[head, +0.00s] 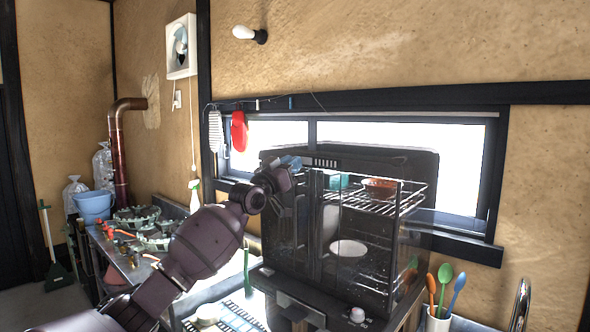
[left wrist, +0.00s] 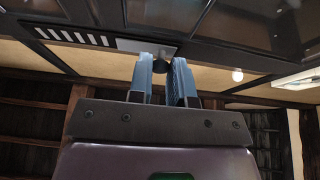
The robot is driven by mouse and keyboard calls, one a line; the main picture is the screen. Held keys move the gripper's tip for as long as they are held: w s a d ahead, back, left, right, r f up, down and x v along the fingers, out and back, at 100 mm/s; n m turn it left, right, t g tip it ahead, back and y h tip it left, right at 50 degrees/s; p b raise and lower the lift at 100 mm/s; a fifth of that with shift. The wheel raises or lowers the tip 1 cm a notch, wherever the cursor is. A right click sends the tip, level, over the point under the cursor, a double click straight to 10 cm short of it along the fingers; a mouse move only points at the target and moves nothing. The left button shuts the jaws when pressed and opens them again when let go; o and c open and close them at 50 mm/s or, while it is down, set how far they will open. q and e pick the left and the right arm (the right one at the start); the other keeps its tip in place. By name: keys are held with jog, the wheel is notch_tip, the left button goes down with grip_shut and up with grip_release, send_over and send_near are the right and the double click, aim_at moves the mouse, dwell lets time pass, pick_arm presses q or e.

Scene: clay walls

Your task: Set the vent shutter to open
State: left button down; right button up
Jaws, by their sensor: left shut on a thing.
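The vent is a row of bright slots (left wrist: 75,37) in the dark upper front of the glass-sided cabinet (head: 375,290). The slots also show in the head view (head: 325,162). Beside them is a grey shutter plate (left wrist: 128,44) with a small dark knob (left wrist: 160,64). My left gripper (head: 291,162) reaches up to the cabinet's top left. In the left wrist view its blue fingers (left wrist: 167,72) are shut on the knob, one on each side. The gripper hides the knob in the head view. My right gripper is not in view.
The cabinet's wire rack (head: 370,203) holds an orange bowl (head: 379,187); a white plate (head: 348,248) is lower inside. A cup of colored spoons (head: 438,318) stands at right. A drying rack (head: 225,318) lies below my left arm. A window (head: 460,165) is behind.

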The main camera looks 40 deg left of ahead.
pick_arm(q)
jog(key=shift+a+r, duration=0.15)
jog(key=shift+a, duration=0.05)
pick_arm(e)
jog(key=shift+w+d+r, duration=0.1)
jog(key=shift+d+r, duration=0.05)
pick_arm(q)
jog(key=c, duration=1.1)
grip_release()
jog(key=shift+a, duration=0.15)
jog(key=shift+o, duration=0.2)
jog(key=d+b+v, duration=0.1)
jog(key=v, duration=0.9)
jog(key=shift+s+a+b, duration=0.3)
jog(key=shift+s+a, duration=0.1)
jog(key=shift+s, duration=0.05)
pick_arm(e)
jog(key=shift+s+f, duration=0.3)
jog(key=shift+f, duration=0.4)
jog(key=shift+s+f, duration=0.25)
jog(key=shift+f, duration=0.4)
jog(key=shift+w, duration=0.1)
